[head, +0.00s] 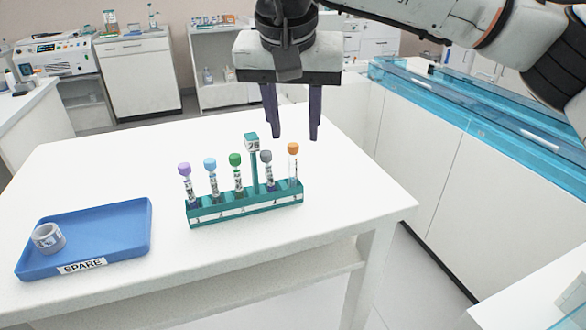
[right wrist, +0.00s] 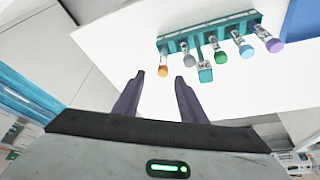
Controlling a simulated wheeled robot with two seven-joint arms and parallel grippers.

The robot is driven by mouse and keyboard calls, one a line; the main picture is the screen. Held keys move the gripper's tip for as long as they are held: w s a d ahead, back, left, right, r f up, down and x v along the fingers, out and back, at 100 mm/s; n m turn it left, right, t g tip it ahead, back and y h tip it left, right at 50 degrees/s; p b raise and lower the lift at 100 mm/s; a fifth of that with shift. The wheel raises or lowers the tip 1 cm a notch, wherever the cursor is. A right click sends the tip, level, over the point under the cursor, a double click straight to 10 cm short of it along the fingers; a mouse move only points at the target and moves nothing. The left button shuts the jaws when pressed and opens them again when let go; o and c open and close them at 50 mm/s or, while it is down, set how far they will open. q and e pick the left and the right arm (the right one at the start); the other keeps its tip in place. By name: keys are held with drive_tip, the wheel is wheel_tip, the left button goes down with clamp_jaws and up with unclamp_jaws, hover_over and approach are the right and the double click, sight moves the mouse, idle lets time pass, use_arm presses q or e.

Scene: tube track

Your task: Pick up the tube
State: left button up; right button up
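A teal rack (head: 245,205) on the white table holds several upright capped tubes in a row. From left to right in the head view the caps are purple (head: 184,169), light blue (head: 210,164), green (head: 235,159), grey (head: 266,156) and orange (head: 293,149). My right gripper (head: 293,138) is open and empty above and behind the rack's right end. In the right wrist view its fingers (right wrist: 158,82) point towards the orange-capped tube (right wrist: 163,70), apart from it. The rack (right wrist: 210,35) shows there too. My left gripper is out of view.
A teal post with a tag marked 26 (head: 251,142) rises from the rack between the green and grey caps. A blue tray (head: 120,235) labelled SPARE holds a tape roll (head: 47,238) at left. The table (head: 330,215) is bare right of the rack.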

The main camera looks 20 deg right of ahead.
sight(293, 144)
drive_tip(key=x, duration=0.4)
drive_tip(key=shift+w+a+f, duration=0.1)
drive_tip(key=shift+a+f, duration=0.1)
drive_tip(key=shift+f, duration=0.1)
drive_tip(key=shift+w+d+f, duration=0.1)
drive_tip(key=shift+w+f, duration=0.05)
drive_tip(key=shift+f, duration=0.3)
drive_tip(key=c, duration=0.9)
drive_tip(key=shift+r, duration=0.1)
wheel_tip(293, 144, up, 10)
drive_tip(key=shift+f+p, duration=0.1)
drive_tip(key=shift+p, duration=0.3)
